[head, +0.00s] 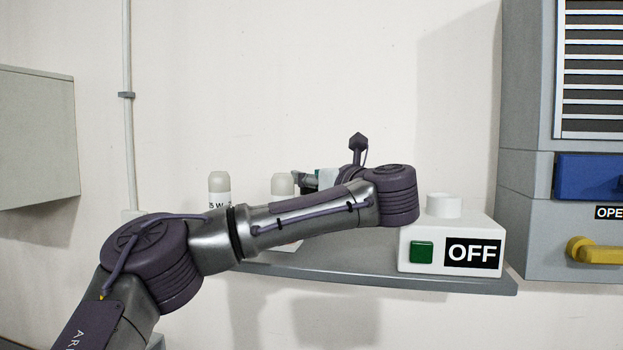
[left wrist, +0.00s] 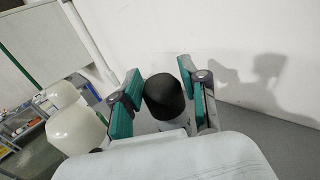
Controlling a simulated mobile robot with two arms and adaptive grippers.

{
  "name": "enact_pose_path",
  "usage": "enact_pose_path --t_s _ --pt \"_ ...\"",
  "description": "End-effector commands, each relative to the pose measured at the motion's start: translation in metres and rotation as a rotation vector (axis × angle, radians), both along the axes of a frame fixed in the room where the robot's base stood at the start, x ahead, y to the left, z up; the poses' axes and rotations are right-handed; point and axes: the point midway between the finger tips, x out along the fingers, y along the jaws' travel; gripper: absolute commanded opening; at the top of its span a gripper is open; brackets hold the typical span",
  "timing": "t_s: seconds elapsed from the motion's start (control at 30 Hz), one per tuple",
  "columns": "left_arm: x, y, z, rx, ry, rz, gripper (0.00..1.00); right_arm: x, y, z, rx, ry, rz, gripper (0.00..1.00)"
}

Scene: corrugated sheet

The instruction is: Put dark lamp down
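The dark lamp (left wrist: 163,98) has a black rounded top and stands between the teal-padded fingers of my left gripper (left wrist: 164,84) in the left wrist view. Whether the lamp's lower end touches anything is hidden. My right gripper is not in view.
Two pale lamps (head: 219,188) (head: 283,184) stand on the grey shelf (head: 350,266). A white box with a green button and an OFF sign (head: 473,254) sits at the shelf's right end. A grey cabinet (head: 548,235) with blue and yellow handles stands further right.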

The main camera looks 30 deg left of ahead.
Motion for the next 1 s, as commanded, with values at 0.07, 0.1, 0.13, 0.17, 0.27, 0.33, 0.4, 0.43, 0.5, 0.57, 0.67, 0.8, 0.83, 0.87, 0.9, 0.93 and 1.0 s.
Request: enact_pose_path --t_s 0.07,0.1,0.13,0.17,0.27,0.33,0.4,0.43,0.5,0.57,0.67,0.8,0.83,0.87,0.9,0.93,1.0 --pt "0.000 0.000 0.000 0.000 0.000 0.000 0.62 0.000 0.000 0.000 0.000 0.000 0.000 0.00" --pt "0.000 0.000 0.000 0.000 0.000 0.000 0.63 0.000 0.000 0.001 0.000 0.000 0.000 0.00" --pt "0.000 0.000 0.000 0.000 0.000 0.000 0.63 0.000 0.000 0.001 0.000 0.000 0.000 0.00" --pt "0.000 0.000 0.000 0.000 0.000 0.000 0.63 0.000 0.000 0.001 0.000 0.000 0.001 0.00" --pt "0.000 0.000 0.000 0.000 0.000 0.000 0.63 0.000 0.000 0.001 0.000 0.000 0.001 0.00" --pt "0.000 0.000 0.001 0.000 0.000 0.000 0.63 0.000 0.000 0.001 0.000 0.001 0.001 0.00" --pt "0.000 0.000 0.002 0.000 0.000 0.000 0.63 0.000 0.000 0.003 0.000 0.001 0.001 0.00" --pt "0.000 0.000 0.004 0.000 0.000 0.000 0.63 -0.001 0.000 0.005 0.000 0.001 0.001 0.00" --pt "-0.002 -0.005 0.000 0.001 0.000 -0.003 0.63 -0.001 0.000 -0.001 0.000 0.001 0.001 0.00" --pt "-0.007 -0.013 -0.002 0.000 -0.002 -0.003 0.63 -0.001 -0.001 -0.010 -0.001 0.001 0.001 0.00" --pt "-0.015 -0.027 -0.004 0.000 -0.004 -0.002 0.63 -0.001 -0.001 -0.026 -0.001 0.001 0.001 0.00" --pt "-0.023 -0.040 -0.004 0.002 -0.005 0.000 0.63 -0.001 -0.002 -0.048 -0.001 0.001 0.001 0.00" --pt "-0.025 -0.043 -0.004 0.001 -0.005 -0.001 0.63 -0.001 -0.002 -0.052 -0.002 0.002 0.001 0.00" --pt "-0.027 -0.046 -0.004 0.002 -0.006 0.000 0.63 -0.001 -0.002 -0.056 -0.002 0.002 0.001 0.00" --pt "-0.029 -0.050 -0.003 0.002 -0.005 0.000 0.63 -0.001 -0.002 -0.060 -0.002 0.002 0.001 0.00" --pt "-0.030 -0.053 -0.003 0.002 -0.005 -0.001 0.63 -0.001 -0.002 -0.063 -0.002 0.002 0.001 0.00" --pt "-0.033 -0.058 -0.002 0.002 -0.003 0.000 0.63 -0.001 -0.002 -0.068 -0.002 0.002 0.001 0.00"
